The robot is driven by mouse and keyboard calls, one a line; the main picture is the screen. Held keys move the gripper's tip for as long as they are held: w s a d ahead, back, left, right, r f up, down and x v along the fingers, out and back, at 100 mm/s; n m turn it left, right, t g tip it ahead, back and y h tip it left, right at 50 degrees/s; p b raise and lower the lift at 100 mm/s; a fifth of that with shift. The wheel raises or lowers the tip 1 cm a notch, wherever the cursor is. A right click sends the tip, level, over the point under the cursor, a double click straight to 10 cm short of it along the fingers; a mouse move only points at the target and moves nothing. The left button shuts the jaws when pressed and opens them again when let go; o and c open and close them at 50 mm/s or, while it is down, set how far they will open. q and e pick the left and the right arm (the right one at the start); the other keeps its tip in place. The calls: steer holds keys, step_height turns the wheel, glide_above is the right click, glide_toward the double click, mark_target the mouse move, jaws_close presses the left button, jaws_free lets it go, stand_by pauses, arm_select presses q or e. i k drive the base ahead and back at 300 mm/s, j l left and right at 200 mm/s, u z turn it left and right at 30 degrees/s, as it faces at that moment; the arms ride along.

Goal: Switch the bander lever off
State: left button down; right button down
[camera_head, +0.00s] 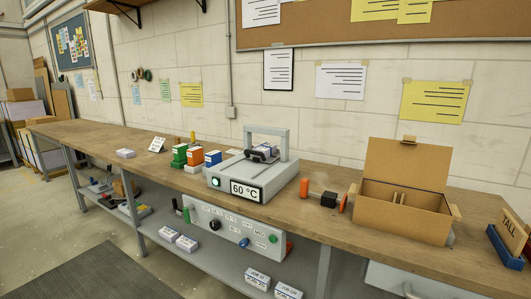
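The bander (222,172) is a light grey machine with an arch (267,130) on the workbench. Its front display (247,190) reads 60 °C, and a round green light (215,182) glows beside it. A dark object and a small pale and blue item sit under the arch. Below the bench edge is a grey control panel (228,228) with a black knob (214,225), a blue knob (244,243) and a green button (273,239). I cannot tell which control is the bander lever or how it is set. Neither gripper is in view.
The wooden bench (120,137) holds green, orange and blue boxes left of the bander. An orange-and-black tool (328,199) and an open cardboard box (400,205) stand to the right. A blue tray (505,250) is at the far right. The lower shelf holds several paper stacks.

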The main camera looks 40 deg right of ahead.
mark_target(187, 210)
steer(key=i+j+z, duration=0.3)
steer(key=i+j, duration=0.45)
steer(key=i, duration=0.3)
steer(key=i+j+z, duration=0.3)
steer(key=i+j, duration=0.7)
